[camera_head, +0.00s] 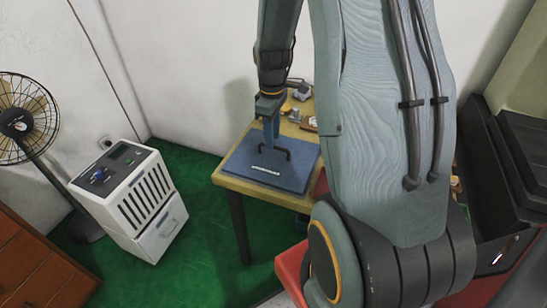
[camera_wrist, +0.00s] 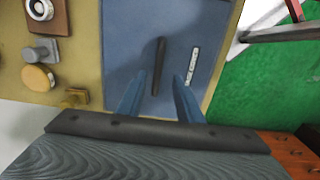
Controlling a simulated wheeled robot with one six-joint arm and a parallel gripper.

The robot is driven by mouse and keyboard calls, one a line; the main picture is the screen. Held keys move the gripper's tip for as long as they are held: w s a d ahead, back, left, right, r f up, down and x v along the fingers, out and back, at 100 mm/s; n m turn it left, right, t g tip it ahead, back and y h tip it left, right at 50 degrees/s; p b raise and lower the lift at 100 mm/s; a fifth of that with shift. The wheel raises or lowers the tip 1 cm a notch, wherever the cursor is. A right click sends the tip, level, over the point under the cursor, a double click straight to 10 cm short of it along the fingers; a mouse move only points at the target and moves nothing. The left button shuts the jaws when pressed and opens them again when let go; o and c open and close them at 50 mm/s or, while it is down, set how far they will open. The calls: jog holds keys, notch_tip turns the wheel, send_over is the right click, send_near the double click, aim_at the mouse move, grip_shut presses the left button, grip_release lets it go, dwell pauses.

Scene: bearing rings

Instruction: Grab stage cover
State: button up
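The stage cover appears to be the flat blue square plate (camera_head: 247,172) on the small wooden table, with a dark bar handle (camera_head: 287,154) and a pale label strip on top. In the wrist view the blue plate (camera_wrist: 120,50) fills the middle, with its handle (camera_wrist: 158,66) upright in the picture. My gripper (camera_wrist: 157,95) points down at the plate, its two blue fingers apart on either side of the handle line. In the head view my gripper (camera_head: 271,138) is at the handle and hides part of it. Contact with the handle cannot be told.
The wooden table (camera_head: 228,183) also holds small parts behind the plate: in the wrist view, a tan disc (camera_wrist: 38,77), a grey knob (camera_wrist: 42,50) and a brown block (camera_wrist: 47,17). A white cabinet unit (camera_head: 130,200) and fan (camera_head: 25,120) stand left on green floor.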

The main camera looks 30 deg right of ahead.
aim_at(274, 152)
jog(key=f, duration=0.2)
jog(key=f+p, duration=0.1)
jog(key=shift+d+f, duration=0.3)
jog(key=shift+f, duration=0.85)
grip_shut()
